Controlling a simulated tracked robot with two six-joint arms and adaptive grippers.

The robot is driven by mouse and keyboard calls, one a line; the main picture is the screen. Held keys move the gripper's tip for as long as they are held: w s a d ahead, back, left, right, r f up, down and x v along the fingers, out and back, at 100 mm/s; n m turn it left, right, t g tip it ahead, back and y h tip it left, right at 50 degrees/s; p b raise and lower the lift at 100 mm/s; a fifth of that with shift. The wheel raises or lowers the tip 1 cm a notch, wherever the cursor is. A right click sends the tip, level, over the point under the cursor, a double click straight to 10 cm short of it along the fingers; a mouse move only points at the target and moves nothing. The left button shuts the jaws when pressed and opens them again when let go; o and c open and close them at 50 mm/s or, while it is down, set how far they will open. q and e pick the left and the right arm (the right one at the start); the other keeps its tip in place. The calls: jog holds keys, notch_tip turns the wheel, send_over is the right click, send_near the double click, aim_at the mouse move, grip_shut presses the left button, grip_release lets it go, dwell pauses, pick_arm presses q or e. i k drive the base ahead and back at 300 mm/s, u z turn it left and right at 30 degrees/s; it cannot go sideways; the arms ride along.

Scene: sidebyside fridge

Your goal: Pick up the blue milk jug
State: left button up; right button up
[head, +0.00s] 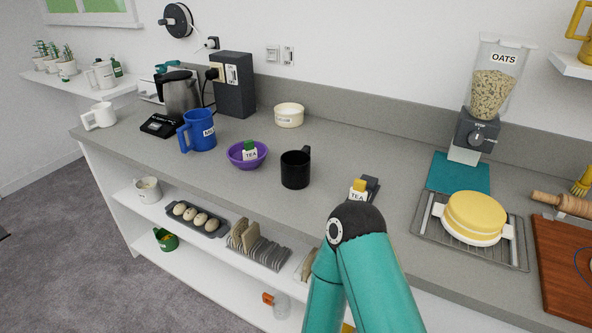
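The blue milk jug (203,131) stands upright on the grey counter (330,215), left of the middle in the head view. It has a white label on its front, and its handle is on its left side. Nothing touches it that I can see. A teal arm of mine comes up from the bottom, right of the middle, with a black joint at the counter's front edge. No gripper fingers show, so I cannot see either gripper or what they hold.
A purple bowl (248,155) and black mug (295,170) stand right of the jug. A black scale (160,125) and kettle (182,95) are behind left, a white mug (101,117) further left. The counter in front of the jug is clear.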

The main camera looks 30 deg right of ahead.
aim_at(199, 126)
jog(key=k, duration=1.3)
jog(key=u, duration=0.4)
jog(key=i, duration=2.5)
jog(key=z, duration=0.65)
jog(key=i, duration=0.3)
jog(key=z, duration=0.25)
jog(key=k, duration=0.7)
jog(key=z, duration=0.4)
jog(key=i, duration=0.1)
jog(key=u, duration=0.25)
